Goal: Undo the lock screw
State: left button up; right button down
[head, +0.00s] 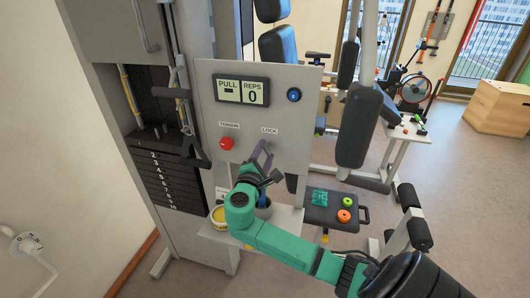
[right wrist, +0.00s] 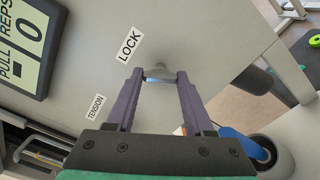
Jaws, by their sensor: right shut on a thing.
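The lock screw (right wrist: 160,67) is a small grey knob on the grey panel (head: 302,105), just under the LOCK label (right wrist: 130,46). My right gripper (right wrist: 160,78) has its two purple fingers closed on the sides of the knob. In the head view my right gripper (head: 264,152) reaches the panel below the LOCK label (head: 269,131), and its fingers hide most of the screw. How far the screw is turned cannot be told. My left gripper is not in view.
A red tension knob (head: 226,143) sits left of the lock on the panel. The display (head: 241,90) reads PULL and REPS 0, with a blue button (head: 294,95) beside it. A small shelf (head: 285,226) with a yellow tub (head: 218,216) is below.

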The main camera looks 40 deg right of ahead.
jog(key=shift+f, duration=0.15)
jog(key=shift+c, duration=1.4)
grip_release()
jog(key=b+v, duration=0.3)
jog(key=v, duration=1.1)
jog(key=shift+a+b, duration=0.3)
jog(key=shift+s, duration=0.15)
